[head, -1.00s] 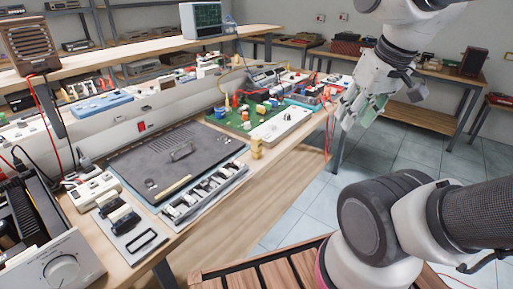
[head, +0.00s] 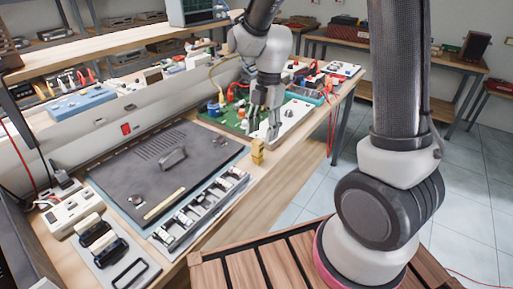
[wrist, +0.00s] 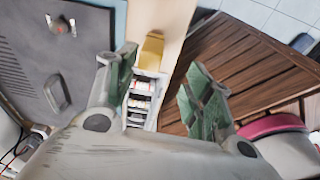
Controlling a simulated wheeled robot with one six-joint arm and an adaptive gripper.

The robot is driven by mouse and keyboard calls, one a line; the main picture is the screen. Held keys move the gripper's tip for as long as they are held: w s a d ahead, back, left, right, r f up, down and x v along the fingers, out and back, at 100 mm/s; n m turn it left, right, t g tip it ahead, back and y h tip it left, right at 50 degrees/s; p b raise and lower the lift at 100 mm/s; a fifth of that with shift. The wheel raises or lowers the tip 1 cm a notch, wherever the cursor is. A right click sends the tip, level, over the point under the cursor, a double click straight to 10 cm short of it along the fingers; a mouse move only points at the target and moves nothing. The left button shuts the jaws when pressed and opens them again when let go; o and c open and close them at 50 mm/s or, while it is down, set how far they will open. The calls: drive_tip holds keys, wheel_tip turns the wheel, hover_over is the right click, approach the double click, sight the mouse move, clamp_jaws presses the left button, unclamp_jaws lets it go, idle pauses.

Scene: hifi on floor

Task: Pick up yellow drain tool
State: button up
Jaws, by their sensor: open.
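The yellow drain tool (head: 257,151) is a small yellow block-like piece standing near the front edge of the workbench, just right of the grey panel. It also shows in the wrist view (wrist: 151,50), at the top centre between my finger tips and beyond them. My gripper (head: 263,132) is open and empty. In the head view it points down, just above and behind the tool. In the wrist view, my gripper (wrist: 160,60) has its green-padded fingers spread wide, with the tool nearer the left finger. I see no contact with the tool.
A dark grey panel (head: 150,165) with a handle lies left of the tool. A tray of switches (head: 200,212) is in front of it. A green circuit board (head: 225,119) and a white box (head: 290,118) stand behind. Floor lies right of the bench edge.

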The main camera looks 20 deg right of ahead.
sight(255, 162)
drive_tip(key=shift+w+a+f+n, duration=0.2)
drive_tip(key=shift+w+f+n, duration=0.1)
drive_tip(key=shift+f, duration=0.2)
drive_tip(key=f, duration=0.2)
drive_tip(key=a+f, duration=0.1)
drive_tip(key=f, duration=0.4)
drive_tip(key=shift+a+f, duration=0.2)
drive_tip(key=shift+f, duration=0.1)
drive_tip(key=c, duration=1.1)
